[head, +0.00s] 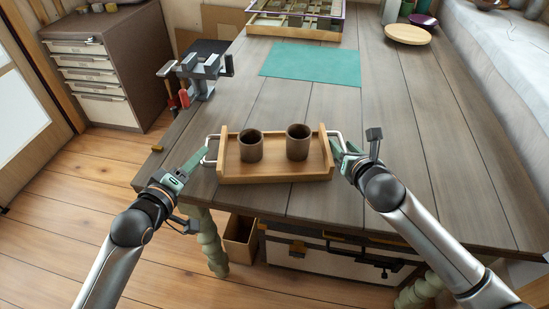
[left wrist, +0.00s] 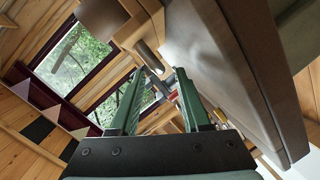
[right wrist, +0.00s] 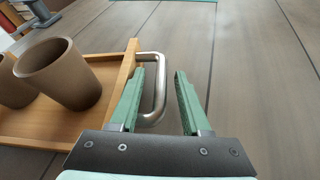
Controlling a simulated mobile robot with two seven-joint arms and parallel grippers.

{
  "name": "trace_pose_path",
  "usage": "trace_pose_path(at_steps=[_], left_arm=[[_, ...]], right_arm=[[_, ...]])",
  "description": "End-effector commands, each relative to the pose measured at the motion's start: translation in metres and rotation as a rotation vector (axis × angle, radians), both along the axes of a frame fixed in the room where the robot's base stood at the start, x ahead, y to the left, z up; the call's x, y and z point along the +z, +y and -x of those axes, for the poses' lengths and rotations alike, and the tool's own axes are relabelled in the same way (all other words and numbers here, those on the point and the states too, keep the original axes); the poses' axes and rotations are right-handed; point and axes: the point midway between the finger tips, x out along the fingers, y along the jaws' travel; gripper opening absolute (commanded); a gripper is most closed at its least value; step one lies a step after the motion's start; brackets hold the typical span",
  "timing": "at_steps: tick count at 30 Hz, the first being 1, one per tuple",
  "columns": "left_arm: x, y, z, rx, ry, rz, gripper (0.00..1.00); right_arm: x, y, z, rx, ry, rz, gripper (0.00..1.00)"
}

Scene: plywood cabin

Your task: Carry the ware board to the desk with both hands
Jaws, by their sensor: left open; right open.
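The ware board (head: 275,179) is a wooden tray with raised ends and a metal handle at each end. It rests on the desk (head: 420,160) near the front edge. Two brown cups (head: 250,146) (head: 298,142) stand upright on it. My left gripper (head: 203,154) is open at the left handle (head: 210,149); I cannot tell if they touch. My right gripper (head: 339,146) is open at the right handle (head: 338,137).
A green mat (head: 312,65) lies behind the board. A vise (head: 205,75) is on the desk's left edge. A crate (head: 295,24) and a round wooden board (head: 407,34) stand at the back. A drawer cabinet (head: 105,60) is at left. The desk right of the board is clear.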

Motion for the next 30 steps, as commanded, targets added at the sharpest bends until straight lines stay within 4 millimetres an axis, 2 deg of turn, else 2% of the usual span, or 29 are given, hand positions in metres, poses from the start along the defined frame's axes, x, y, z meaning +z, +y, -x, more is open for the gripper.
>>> trace_pose_path(at_steps=[1, 6, 12, 20, 23, 30], left_arm=[[0.001, 0.004, 0.012, -0.001, 0.002, -0.002, 0.47], [0.009, 0.015, 0.041, -0.001, 0.002, -0.002, 0.47], [0.014, 0.022, 0.062, 0.0, 0.002, 0.001, 0.47], [0.017, 0.025, 0.069, -0.001, -0.001, 0.0, 0.47], [0.017, 0.025, 0.069, -0.001, -0.001, 0.0, 0.47], [0.017, 0.024, 0.069, -0.001, -0.001, 0.0, 0.47]], right_arm=[[0.0, 0.0, 0.0, 0.0, 0.0, 0.0, 0.47], [0.0, 0.0, 0.0, 0.0, 0.0, 0.0, 0.47], [0.0, 0.0, 0.0, 0.0, 0.0, 0.0, 0.47], [0.003, -0.001, 0.007, 0.0, -0.001, 0.001, 0.47], [0.008, -0.002, 0.019, 0.002, -0.001, 0.002, 0.47], [0.024, -0.006, 0.06, 0.003, 0.0, 0.003, 0.47]])
